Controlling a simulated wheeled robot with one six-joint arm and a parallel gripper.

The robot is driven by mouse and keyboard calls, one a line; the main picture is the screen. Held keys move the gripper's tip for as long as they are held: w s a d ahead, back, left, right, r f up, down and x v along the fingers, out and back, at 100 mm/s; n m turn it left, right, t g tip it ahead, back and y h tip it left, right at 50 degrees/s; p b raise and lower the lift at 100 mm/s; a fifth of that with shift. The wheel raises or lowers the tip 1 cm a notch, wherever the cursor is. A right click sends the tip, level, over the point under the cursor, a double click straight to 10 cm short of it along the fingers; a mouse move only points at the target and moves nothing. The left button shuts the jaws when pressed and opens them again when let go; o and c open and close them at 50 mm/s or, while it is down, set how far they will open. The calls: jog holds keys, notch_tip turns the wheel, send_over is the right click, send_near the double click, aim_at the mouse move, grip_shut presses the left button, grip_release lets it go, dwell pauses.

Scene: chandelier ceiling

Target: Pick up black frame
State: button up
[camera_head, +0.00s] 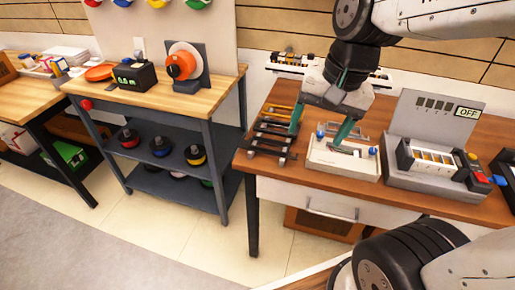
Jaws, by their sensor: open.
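Several long, narrow pieces lie in a row at the left end of the brown table (236,160). The front one is a black bar-like frame (266,151) with grey ends; darker and yellowish ones lie behind it. I cannot tell for sure which piece is the black frame. My gripper (321,127) points down with its two green fingers spread apart and nothing seen between them. It is above the table, to the right of the row, with its left finger near the row's right ends and its right finger over a white tray.
The white tray (325,162) with blue knobs sits below my gripper. To its right stands a grey device (437,110) with an "OFF" label. A wooden bench (135,105) with an orange wheel (182,64) stands to the left, with a gap between it and the table.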

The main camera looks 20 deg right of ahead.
jog(key=w+f+m+y, duration=0.2)
jog(key=w+f+m, duration=0.4)
jog(key=w+m, duration=0.45)
jog(key=m+t, duration=0.1)
jog(key=m, duration=0.7)
send_near(272, 140)
jog(key=s+a, duration=0.2)
jog(key=shift+m, duration=0.25)
jog(key=x, duration=0.7)
jog(key=shift+w+d+f, duration=0.15)
jog(key=shift+w+f, duration=0.05)
jog(key=shift+w, duration=0.05)
jog(key=shift+w+f, duration=0.1)
jog(key=shift+f, duration=0.25)
jog(key=c, duration=0.9)
